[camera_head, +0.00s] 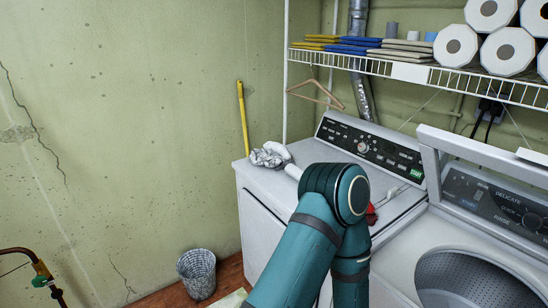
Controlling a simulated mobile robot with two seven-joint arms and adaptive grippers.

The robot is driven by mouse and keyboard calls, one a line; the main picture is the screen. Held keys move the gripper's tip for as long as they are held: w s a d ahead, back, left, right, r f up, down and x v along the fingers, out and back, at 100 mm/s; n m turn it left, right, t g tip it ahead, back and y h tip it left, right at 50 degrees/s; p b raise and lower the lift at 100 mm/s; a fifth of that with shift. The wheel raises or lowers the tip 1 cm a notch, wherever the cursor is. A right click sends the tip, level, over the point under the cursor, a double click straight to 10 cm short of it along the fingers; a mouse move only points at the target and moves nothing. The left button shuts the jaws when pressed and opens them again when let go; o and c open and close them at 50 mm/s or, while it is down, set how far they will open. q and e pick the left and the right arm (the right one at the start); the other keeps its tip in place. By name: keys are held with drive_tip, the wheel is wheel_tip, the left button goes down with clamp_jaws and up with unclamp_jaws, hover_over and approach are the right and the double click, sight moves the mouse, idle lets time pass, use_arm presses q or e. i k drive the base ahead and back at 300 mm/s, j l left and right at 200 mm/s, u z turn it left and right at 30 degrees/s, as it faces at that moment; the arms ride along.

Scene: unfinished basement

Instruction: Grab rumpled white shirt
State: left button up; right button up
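A crumpled white and grey cloth (270,154), which looks like the rumpled white shirt, lies at the left edge of the white machine's top, against the green wall. One of my teal arms rises from the bottom middle and bends in front of this machine. I cannot tell which arm it is. A small pale piece (293,171) shows between its joint and the cloth; I cannot tell what it belongs to. Neither gripper can be made out, so whether one touches the cloth is hidden. My arm covers part of the machine's top.
The left machine (257,190) is closed; the right washer (430,235) has its lid up. A wire shelf (412,72) with paper rolls (489,12) hangs above, a hanger (315,95) below it. A yellow stick (243,118) leans on the wall. A basket (197,272) stands on the floor.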

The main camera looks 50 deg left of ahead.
sight(273, 155)
drive_tip(key=u, duration=1.7)
drive_tip(key=z, duration=1.15)
drive_tip(key=j+z, duration=0.15)
drive_tip(key=z, duration=0.3)
drive_tip(key=j+z, duration=0.15)
drive_tip(key=z, duration=0.3)
drive_tip(key=j+z, duration=0.15)
drive_tip(key=z, duration=0.3)
drive_tip(key=k+j+z, duration=0.1)
drive_tip(key=z, duration=0.35)
drive_tip(key=k+j+z, duration=0.15)
drive_tip(key=j+z, duration=0.25)
drive_tip(key=k+z, duration=0.1)
drive_tip(key=z, duration=0.35)
drive_tip(key=k+j+z, duration=0.25)
drive_tip(key=z, duration=0.15)
drive_tip(key=k+j+z, duration=0.1)
drive_tip(key=k+z, duration=0.3)
drive_tip(key=k+u, duration=0.35)
drive_tip(key=k+j+u, duration=0.1)
drive_tip(key=u, duration=0.25)
drive_tip(key=k+j+u, duration=0.2)
drive_tip(key=k+u, duration=0.2)
drive_tip(key=i, duration=0.05)
